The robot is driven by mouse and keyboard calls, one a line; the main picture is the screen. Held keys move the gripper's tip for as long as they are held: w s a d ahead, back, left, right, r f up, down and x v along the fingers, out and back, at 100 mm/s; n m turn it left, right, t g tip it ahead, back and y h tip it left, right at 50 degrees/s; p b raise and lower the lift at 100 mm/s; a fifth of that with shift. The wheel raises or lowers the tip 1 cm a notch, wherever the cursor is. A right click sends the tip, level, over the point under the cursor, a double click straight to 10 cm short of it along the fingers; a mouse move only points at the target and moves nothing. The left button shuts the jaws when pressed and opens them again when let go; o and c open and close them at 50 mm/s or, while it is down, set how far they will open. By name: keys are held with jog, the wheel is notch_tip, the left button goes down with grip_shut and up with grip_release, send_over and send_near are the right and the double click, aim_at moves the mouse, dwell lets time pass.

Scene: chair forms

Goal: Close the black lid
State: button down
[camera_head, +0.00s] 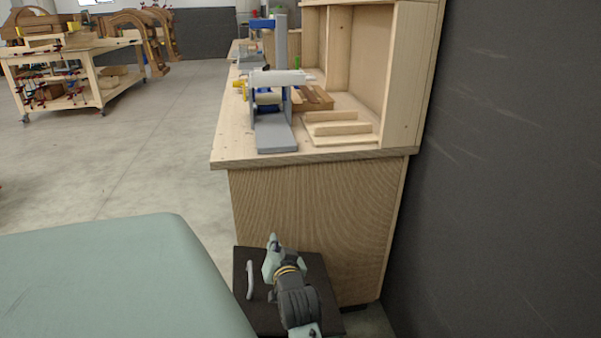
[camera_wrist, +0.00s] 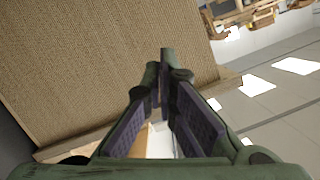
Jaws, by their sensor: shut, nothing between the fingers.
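The black lid (camera_head: 317,270) is a dark, flat panel low at the foot of the wooden bench in the head view. A pale, curved handle (camera_head: 250,280) is on its left part. My gripper (camera_head: 273,240) is over the lid's far part, right of the handle, and my arm hides the lid's middle. Whether my gripper touches the lid cannot be told. In the wrist view my gripper (camera_wrist: 166,55) is shut and empty, its fingertips together. I cannot tell from these views how far the lid is open.
The wooden bench's side panel (camera_head: 310,210) stands right behind the lid. A grey and white machine (camera_head: 271,110) and wood pieces (camera_head: 340,128) are on the bench top. A dark wall (camera_head: 490,180) is at right. Open floor (camera_head: 120,165) lies left, with a wooden cart (camera_head: 75,65) beyond.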

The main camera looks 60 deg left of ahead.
jog(key=s+f+n, duration=0.1)
jog(key=s+f, duration=0.1)
jog(key=s+a+f+n+b, duration=0.1)
jog(key=s+f, duration=0.1)
jog(key=s+a+f+n+b, duration=0.1)
jog(key=f, duration=0.2)
jog(key=shift+s+a+f+t+h, duration=0.1)
jog(key=shift+s+a+t+h, duration=0.1)
jog(key=shift+s+t+h, duration=0.15)
jog(key=shift+n+t, duration=0.45)
jog(key=shift+n, duration=0.35)
jog(key=s+f+b, duration=0.1)
jog(key=f, duration=0.1)
jog(key=s+f+b, duration=0.1)
jog(key=f, duration=0.1)
jog(key=s+a+f+b, duration=0.1)
jog(key=f, duration=0.1)
jog(key=shift+a+f+b, duration=0.1)
jog(key=shift+b, duration=0.25)
jog(key=shift+s+a+f+b, duration=0.15)
jog(key=shift+f+b, duration=0.15)
jog(key=shift+f, duration=0.35)
